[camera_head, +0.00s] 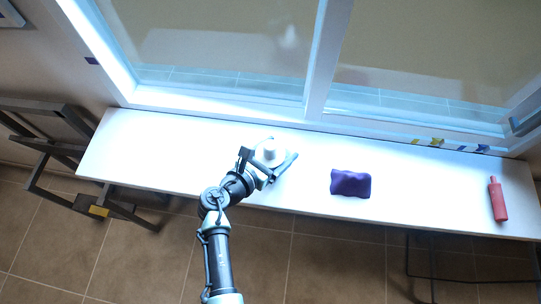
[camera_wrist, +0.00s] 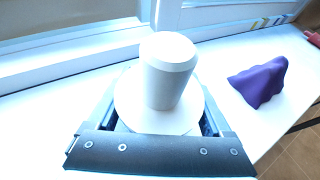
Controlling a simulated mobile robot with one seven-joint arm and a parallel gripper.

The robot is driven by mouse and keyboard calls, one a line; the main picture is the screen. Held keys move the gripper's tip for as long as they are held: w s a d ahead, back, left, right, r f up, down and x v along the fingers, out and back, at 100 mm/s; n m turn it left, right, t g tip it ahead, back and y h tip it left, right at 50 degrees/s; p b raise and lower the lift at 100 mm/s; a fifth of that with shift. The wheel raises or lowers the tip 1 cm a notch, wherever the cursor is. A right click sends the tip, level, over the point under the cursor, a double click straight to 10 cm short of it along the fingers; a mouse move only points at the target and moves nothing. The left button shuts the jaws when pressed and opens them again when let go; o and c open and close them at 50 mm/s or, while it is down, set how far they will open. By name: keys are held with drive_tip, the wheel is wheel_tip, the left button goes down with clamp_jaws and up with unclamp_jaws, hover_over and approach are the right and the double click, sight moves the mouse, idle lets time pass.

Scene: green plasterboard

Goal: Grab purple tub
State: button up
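The purple tub (camera_head: 350,183) appears as a dark purple block with wavy edges. It lies on the white sill-like table, right of my gripper. In the wrist view the purple tub (camera_wrist: 260,82) is at the upper right, outside my fingers. My gripper (camera_head: 270,160) is open over the table, left of the tub. In the wrist view a white cup-like object (camera_wrist: 167,75) on a round white plate (camera_wrist: 128,100) shows between the spread fingers. I cannot tell whether the fingers touch the plate.
A red bottle (camera_head: 498,199) lies near the right end of the white table (camera_head: 430,187). A window frame (camera_head: 318,60) runs along the back. Small blue and yellow items (camera_head: 436,142) sit by the back edge. The table between plate and tub is clear.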

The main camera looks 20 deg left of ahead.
drive_tip(key=c, duration=0.8)
drive_tip(key=shift+c, duration=0.2)
drive_tip(key=shift+r, duration=0.1)
